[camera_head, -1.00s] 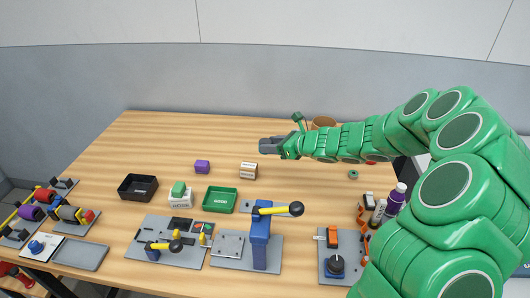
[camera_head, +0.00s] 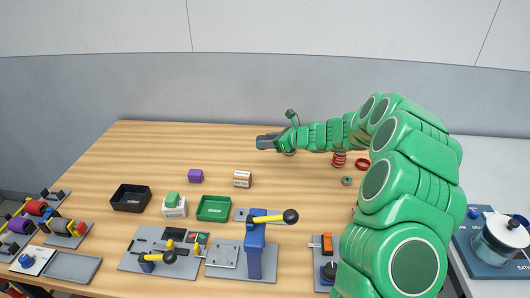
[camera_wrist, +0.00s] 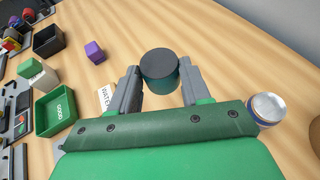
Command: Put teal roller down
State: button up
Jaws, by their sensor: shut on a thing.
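The teal roller (camera_wrist: 159,82) has a dark grey round top and a teal side in the wrist view. It stands between the two grey fingers of my gripper (camera_wrist: 158,88), which is shut on it. In the head view my gripper (camera_head: 267,142) is over the back middle of the wooden table. The roller cannot be made out there, and I cannot tell whether its underside touches the table.
A purple cube (camera_head: 195,176) and a labelled block (camera_head: 242,179) stand in front of my gripper. A green tray (camera_head: 213,208) and a black bin (camera_head: 131,198) lie nearer. A lever press (camera_head: 256,250) stands at the front. The back left of the table is clear.

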jog(key=w+f, duration=0.2)
jog(key=w+a+f, duration=0.1)
jog(key=w+f, duration=0.2)
jog(key=shift+w+a+f, duration=0.15)
jog(key=shift+w+a, duration=0.05)
jog(key=shift+w+a+f, duration=0.2)
jog(key=shift+w+f, duration=0.3)
jog(key=shift+f, duration=1.75)
jog(key=shift+f, duration=0.15)
jog(key=o, duration=1.2)
jog(key=shift+o, duration=0.2)
jog(key=shift+r, duration=0.2)
jog(key=v, duration=1.2)
jog(key=shift+f, duration=0.15)
